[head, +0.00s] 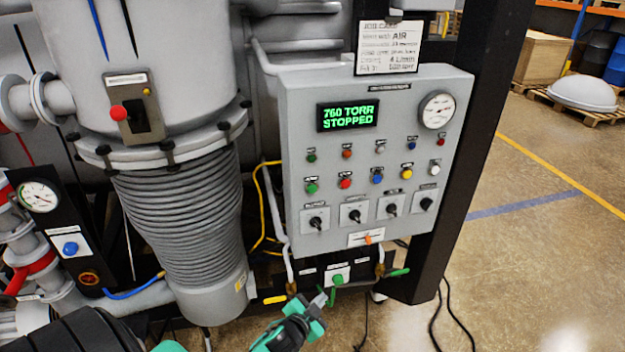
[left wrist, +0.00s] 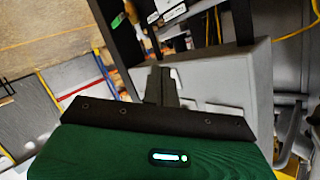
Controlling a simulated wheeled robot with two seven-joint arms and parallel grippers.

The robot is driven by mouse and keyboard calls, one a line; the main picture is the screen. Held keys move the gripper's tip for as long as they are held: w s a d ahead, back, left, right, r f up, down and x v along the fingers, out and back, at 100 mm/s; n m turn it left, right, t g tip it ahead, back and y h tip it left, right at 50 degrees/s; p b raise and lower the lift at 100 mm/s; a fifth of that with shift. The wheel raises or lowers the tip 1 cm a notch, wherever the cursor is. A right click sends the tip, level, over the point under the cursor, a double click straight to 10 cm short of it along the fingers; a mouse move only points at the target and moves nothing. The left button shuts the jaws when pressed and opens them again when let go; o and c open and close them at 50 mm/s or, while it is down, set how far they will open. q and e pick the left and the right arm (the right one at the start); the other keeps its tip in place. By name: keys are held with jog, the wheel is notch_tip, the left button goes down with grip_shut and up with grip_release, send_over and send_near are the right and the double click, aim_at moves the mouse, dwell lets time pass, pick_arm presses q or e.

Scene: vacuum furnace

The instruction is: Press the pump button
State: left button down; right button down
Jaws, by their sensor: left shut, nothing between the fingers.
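A grey control panel (head: 296,150) carries several small coloured buttons, including a green one (head: 311,187), a red one (head: 345,184), a blue one (head: 377,179) and a yellow one (head: 407,174). Their labels are too small to read, so I cannot tell which is the pump button. A green display (head: 347,115) reads "760 TORR STOPPED". Another green button (head: 338,280) sits on a white plate below the panel. My left gripper (head: 320,298) is shut and empty, just below and left of that button. Its closed fingers also show in the left wrist view (left wrist: 160,86). My right gripper is out of view.
Green-handled and yellow-handled valves (head: 274,299) flank the lower green button. A ribbed bellows (head: 190,225) stands left. A black side panel (head: 55,235) holds a gauge and a blue button (head: 71,248). A dark post (head: 470,150) stands right, with open floor beyond.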

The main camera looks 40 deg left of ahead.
aim_at(312, 189)
pick_arm(q)
notch_tip(312, 189, up, 28)
jog(key=m+t+p, duration=0.1)
jog(key=t+p, duration=0.2)
jog(key=t, duration=0.2)
jog(key=shift+w+f, duration=0.15)
jog(key=shift+w, duration=0.1)
jog(key=shift+a, duration=0.15)
jog(key=w+a, duration=0.2)
jog(key=a, duration=0.1)
jog(key=w+a, duration=0.3)
jog(key=shift+w+a, duration=0.3)
jog(key=shift+w, duration=0.05)
dwell(0.6)
